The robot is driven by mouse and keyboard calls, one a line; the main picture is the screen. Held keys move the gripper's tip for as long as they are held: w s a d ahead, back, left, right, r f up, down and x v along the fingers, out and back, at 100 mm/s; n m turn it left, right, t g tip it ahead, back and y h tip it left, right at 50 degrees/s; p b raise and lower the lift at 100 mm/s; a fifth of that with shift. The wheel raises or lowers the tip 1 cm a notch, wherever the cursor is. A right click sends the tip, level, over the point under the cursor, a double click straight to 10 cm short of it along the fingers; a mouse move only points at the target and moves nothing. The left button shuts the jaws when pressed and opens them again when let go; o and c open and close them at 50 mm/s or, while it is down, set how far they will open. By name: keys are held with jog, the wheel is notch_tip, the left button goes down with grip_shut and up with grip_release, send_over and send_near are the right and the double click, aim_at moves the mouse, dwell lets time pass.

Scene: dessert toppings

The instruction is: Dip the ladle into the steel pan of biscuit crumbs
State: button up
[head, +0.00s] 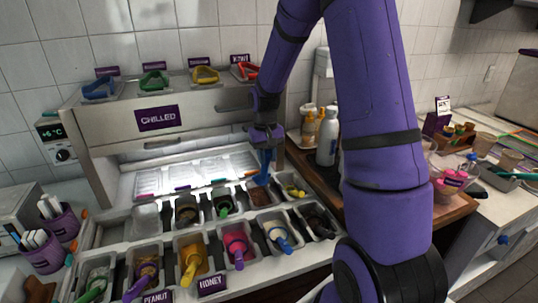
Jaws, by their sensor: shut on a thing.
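My gripper (266,138) is over the back row of the topping counter and is shut on a blue ladle (263,166). The ladle hangs down from the fingers, roughly upright. Its lower end is at the back edge of a steel pan (262,196) with brown, crumb-like contents. I cannot tell whether the ladle's tip is inside this pan or just above it. The pan's label is not readable, so I cannot confirm that it holds the biscuit crumbs.
The chilled cabinet (190,115) stands close behind and left of my gripper. White bottles (328,140) stand to the right, near my arm.

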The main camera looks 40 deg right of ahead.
aim_at(266, 167)
jog(key=shift+f, duration=6.25)
jog(key=shift+w+d, duration=0.3)
jog(key=shift+w, duration=0.65)
jog(key=shift+w+d, duration=0.25)
jog(key=shift+w, duration=0.75)
jog(key=shift+w+d, duration=0.3)
jog(key=shift+w, duration=0.65)
jog(key=shift+s+a+f+t+h, duration=0.2)
jog(key=shift+s+f+t, duration=0.25)
jog(key=shift+s+t, duration=0.2)
jog(key=shift+s+a+f+t+h, duration=0.2)
jog(key=shift+s+f+t, duration=0.3)
jog(key=shift+t, duration=0.25)
jog(key=shift+s+a+f+t+h, duration=0.15)
jog(key=shift+s+f+t+h, duration=0.15)
jog(key=shift+s+f+t, duration=0.7)
jog(key=shift+w+r, duration=0.15)
jog(key=shift+r, duration=0.15)
jog(key=shift+t, duration=0.6)
jog(key=shift+s+a+r, duration=0.1)
jog(key=shift+s+r, duration=0.1)
jog(key=shift+r, duration=1.25)
jog(key=shift+s+a+r, duration=0.1)
jog(key=shift+s+r, duration=0.05)
jog(key=shift+r, duration=3.25)
